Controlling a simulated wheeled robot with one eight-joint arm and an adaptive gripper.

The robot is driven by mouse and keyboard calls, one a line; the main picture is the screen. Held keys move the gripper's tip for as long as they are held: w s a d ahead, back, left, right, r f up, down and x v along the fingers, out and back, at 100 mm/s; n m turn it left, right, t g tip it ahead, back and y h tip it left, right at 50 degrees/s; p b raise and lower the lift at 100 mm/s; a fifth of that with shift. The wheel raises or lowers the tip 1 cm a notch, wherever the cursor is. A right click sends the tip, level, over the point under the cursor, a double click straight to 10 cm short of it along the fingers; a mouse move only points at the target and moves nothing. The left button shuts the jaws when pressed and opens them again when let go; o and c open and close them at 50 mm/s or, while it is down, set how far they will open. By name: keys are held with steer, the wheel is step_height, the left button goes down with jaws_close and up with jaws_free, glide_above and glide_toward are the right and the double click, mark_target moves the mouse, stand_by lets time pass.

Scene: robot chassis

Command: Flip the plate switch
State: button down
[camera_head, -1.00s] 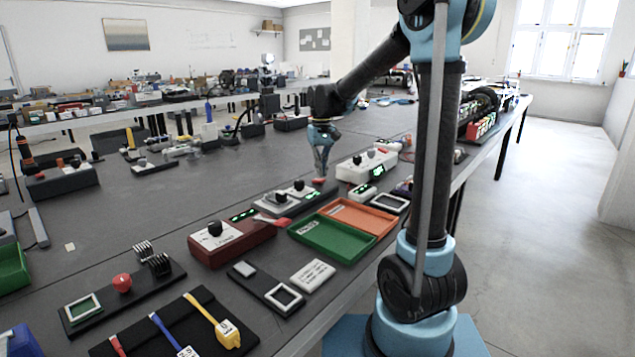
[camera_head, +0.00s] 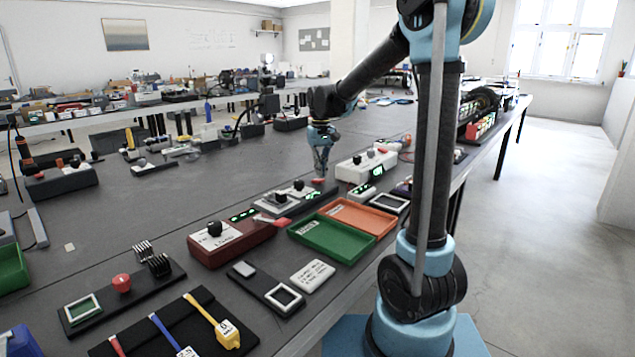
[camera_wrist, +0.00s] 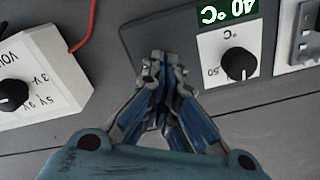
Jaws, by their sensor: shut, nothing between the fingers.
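My gripper (camera_head: 320,176) is shut and empty, pointing down at the far end of a dark grey device (camera_head: 288,199) with knobs and green displays. In the wrist view the shut fingertips (camera_wrist: 164,62) overlap the left part of this device's dark panel (camera_wrist: 142,36). A black knob (camera_wrist: 239,63) on a white plate marked °C and a green "40 °C" display (camera_wrist: 226,12) lie to the right of the fingertips. I cannot make out a plate switch; the fingers may hide it. Whether the tips touch the panel cannot be told.
A white box with a voltage knob (camera_wrist: 14,94) and a red wire stands left of my fingers in the wrist view. In the head view a white box (camera_head: 366,165), green tray (camera_head: 330,237), orange tray (camera_head: 362,216) and dark red box (camera_head: 230,240) are nearby.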

mark_target(321, 180)
steer(key=shift+f, duration=0.85)
stand_by(0.7)
steer(key=shift+r, duration=3.5)
